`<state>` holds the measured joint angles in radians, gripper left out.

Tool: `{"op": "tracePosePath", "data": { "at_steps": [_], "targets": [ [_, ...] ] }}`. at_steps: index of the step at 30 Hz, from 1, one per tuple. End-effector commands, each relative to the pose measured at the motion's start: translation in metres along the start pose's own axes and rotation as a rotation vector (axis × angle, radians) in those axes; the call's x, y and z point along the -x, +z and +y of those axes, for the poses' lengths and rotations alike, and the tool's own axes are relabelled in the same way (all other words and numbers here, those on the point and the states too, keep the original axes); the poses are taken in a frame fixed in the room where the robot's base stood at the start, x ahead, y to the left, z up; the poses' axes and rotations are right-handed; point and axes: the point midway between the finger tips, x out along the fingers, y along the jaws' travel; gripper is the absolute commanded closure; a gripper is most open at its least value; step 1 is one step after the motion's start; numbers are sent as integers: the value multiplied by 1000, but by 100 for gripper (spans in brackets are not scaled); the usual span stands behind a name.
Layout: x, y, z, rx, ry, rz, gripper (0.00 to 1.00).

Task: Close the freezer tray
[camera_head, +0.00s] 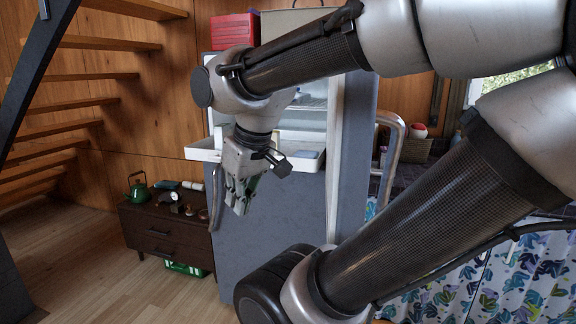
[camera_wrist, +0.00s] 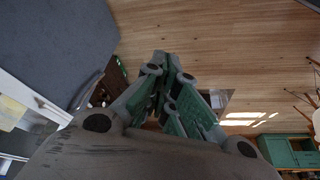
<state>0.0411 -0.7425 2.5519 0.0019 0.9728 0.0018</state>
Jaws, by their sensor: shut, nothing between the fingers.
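The white freezer tray (camera_head: 200,154) sticks out from the open upper compartment of the grey fridge-freezer (camera_head: 270,235). Its left end shows, while my wrist hides much of its middle. A pale bluish item (camera_head: 306,158) lies at its right part. My gripper (camera_head: 239,207) points down in front of the tray, with its fingers below the tray's rim. Whether it touches the tray I cannot tell. In the wrist view the fingers (camera_wrist: 161,62) come together and hold nothing. A white edge (camera_wrist: 32,98), probably the tray, shows at the left there.
The freezer door (camera_head: 355,150) stands open at the right. A dark low cabinet (camera_head: 160,232) with a green kettle (camera_head: 138,190) stands to the left, near wooden stairs (camera_head: 75,104). A red box (camera_head: 230,31) sits on top of the fridge. The wooden floor (camera_head: 90,275) at the left is clear.

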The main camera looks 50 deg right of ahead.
Motion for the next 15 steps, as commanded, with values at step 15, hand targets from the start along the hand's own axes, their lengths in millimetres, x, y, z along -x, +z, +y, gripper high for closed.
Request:
{"op": "tracePosePath", "data": {
  "at_steps": [15],
  "targets": [
    [-25,10,88,-56,203,-200,100]
  ]
}}
